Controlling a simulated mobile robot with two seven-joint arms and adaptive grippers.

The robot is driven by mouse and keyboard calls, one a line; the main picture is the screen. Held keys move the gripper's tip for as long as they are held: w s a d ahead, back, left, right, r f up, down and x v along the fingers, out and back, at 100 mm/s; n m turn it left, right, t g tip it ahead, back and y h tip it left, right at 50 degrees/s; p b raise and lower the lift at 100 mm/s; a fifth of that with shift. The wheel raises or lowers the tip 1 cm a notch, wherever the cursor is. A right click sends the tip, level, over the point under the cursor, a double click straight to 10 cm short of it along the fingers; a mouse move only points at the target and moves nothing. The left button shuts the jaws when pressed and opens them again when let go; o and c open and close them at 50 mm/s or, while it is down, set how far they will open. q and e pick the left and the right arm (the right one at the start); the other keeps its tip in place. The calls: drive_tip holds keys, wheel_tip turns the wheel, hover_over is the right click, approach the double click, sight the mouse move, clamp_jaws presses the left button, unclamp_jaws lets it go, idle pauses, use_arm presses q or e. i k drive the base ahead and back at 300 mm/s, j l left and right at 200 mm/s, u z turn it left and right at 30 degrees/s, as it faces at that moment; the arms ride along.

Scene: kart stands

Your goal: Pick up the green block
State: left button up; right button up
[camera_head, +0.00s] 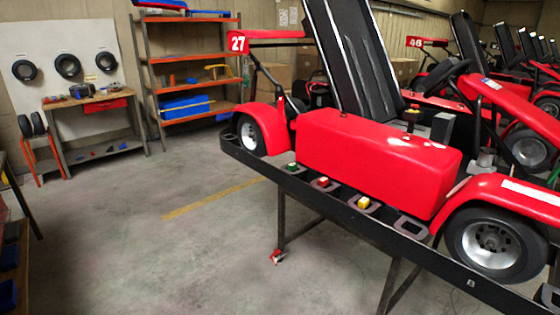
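The small green block (292,166) sits on the dark ledge of the kart stand (255,168), in front of the red kart's side pod. It is at or in a grey frame on the ledge, the leftmost of a row of such frames. A red block (323,182) and a yellow block (363,202) sit in the frames to its right. Neither of my grippers shows in the head view.
A grey frame (411,227) farther right on the ledge looks empty. The red kart (380,155) fills the stand behind the blocks. A workbench (95,103) and an orange shelf rack (190,70) stand at the back left. The concrete floor (170,240) left of the stand is clear.

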sight(293, 166)
drive_tip(key=i+j+z, duration=0.1)
drive_tip(key=z, duration=0.3)
drive_tip(key=i+j+z, duration=0.15)
drive_tip(key=z, duration=0.25)
drive_tip(key=i+j+z, duration=0.15)
drive_tip(key=j, duration=0.15)
drive_tip(key=i+j+z, duration=0.15)
drive_tip(key=j, duration=0.15)
drive_tip(key=i+j+z, duration=0.15)
drive_tip(key=j, duration=0.2)
drive_tip(key=i+j, duration=0.15)
drive_tip(key=j, duration=0.25)
drive_tip(key=i+j, duration=0.15)
drive_tip(key=j, duration=0.2)
drive_tip(key=i+j+z, duration=0.1)
drive_tip(key=j, duration=0.3)
drive_tip(key=i+j, duration=0.2)
drive_tip(key=j, duration=0.2)
drive_tip(key=i+j, duration=0.1)
drive_tip(key=j, duration=0.3)
drive_tip(key=i+j+z, duration=0.1)
drive_tip(key=j, duration=0.25)
